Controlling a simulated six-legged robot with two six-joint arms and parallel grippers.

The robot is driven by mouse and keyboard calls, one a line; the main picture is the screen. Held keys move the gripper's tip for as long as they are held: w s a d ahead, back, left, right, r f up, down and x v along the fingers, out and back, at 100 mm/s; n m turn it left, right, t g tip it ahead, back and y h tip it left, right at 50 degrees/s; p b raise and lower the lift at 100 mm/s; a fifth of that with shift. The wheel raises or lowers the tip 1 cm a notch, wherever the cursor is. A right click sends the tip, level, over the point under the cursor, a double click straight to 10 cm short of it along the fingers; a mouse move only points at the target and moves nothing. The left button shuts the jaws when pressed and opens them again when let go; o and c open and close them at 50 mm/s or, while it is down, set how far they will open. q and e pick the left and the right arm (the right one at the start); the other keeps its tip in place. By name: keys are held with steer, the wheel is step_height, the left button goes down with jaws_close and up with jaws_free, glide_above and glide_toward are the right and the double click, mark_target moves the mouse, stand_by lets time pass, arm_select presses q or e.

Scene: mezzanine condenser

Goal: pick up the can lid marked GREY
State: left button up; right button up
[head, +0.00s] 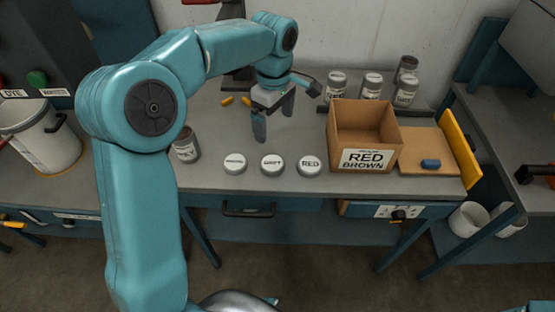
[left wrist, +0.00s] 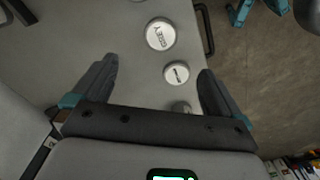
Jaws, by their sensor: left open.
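The can lid marked GREY (head: 272,164) lies flat near the front edge of the workbench, the middle one of three pale round lids. The lid marked RED (head: 310,166) lies to its right, and a lid with a label too small to read (head: 235,164) lies to its left. My left gripper (head: 273,116) is open and empty above the bench, behind the lids. In the left wrist view the GREY lid (left wrist: 160,34) shows beyond the open fingers (left wrist: 157,75), with the unread lid (left wrist: 176,73) nearer. My right gripper is not seen.
A cardboard box labelled RED BROWN (head: 365,140) stands right of the lids. Several jars (head: 371,86) stand behind it, and a brown jar (head: 187,147) stands left. A blue block (head: 430,163) lies on a board (head: 415,146).

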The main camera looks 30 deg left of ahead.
arm_select(q)
glide_above(274, 164)
step_height(274, 164, down, 9)
steer(key=shift+s+f+b, duration=0.1)
steer(key=shift+b, duration=0.2)
steer(key=shift+s+a+f, duration=0.1)
steer(key=shift+s+f, duration=0.05)
steer(key=shift+f, duration=0.35)
steer(key=f, duration=0.5)
steer(key=shift+w, duration=0.25)
steer(key=c, duration=1.1)
